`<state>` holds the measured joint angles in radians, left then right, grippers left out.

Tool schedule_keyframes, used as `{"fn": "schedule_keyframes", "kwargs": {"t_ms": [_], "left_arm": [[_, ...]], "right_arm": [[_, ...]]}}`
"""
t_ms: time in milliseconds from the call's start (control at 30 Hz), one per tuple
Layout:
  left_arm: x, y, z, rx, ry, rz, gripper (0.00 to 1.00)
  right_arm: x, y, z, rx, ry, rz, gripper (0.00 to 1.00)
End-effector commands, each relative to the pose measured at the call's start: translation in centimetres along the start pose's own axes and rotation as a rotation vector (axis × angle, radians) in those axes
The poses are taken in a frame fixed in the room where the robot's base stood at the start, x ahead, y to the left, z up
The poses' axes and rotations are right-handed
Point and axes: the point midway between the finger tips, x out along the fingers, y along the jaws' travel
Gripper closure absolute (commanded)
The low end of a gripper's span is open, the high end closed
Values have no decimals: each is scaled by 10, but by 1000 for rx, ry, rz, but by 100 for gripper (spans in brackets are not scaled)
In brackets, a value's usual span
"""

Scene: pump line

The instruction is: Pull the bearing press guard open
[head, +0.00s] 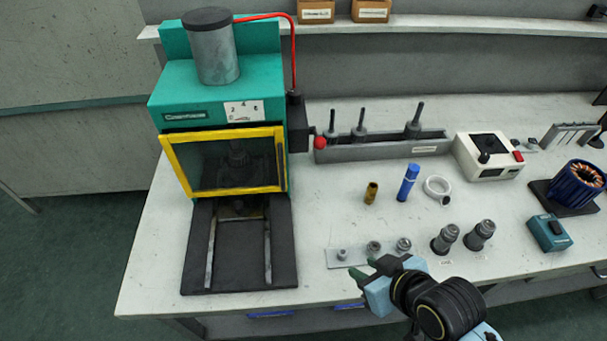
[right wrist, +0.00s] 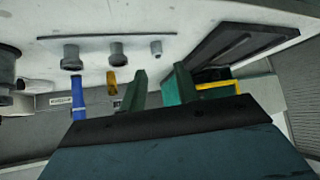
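The bearing press (head: 180,88) is a teal machine at the left of the bench. Its guard (head: 168,160) is a yellow-framed clear panel standing across the front opening, with a dark upright bar, apparently a handle (head: 280,160), near its right edge. The guard looks closed. My right gripper (head: 367,267) is at the front of the bench, right of the press and apart from the guard. In the right wrist view its two green fingers (right wrist: 160,90) stand apart with nothing between them; part of the yellow frame (right wrist: 218,86) shows beyond. My left gripper is out of view.
A black rail plate (head: 240,285) extends in front of the press. A strip with small parts (head: 360,258) lies near my right gripper. A blue bottle (head: 407,183), a brass piece (head: 371,193) and a tool rack (head: 385,150) stand behind.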

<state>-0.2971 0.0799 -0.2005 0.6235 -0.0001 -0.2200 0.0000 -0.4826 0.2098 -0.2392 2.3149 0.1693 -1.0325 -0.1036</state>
Motion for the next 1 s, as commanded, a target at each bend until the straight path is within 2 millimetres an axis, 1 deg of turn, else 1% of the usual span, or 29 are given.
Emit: {"fn": "schedule_keyframes", "kwargs": {"t_ms": [33, 200, 300, 400, 500, 600, 733, 867, 1000], "left_arm": [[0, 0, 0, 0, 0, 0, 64], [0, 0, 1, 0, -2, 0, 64], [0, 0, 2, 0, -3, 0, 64], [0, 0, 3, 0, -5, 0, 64], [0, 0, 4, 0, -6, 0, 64], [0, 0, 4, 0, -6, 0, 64], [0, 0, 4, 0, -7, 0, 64], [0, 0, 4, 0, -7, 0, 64], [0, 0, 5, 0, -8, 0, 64]], "right_arm": [[4, -5, -13, -23, 65, -23, 69], [12, -24, -56, -78, 313, -97, 69], [13, -32, -80, -95, 470, -131, 69], [10, -37, -98, -98, 610, -150, 69], [7, -37, -109, -93, 709, -155, 69], [4, -36, -116, -89, 769, -153, 69], [5, -36, -122, -83, 799, -152, 69], [16, -38, -134, -81, 803, -150, 69], [36, -43, -155, -81, 803, -151, 69]]}}
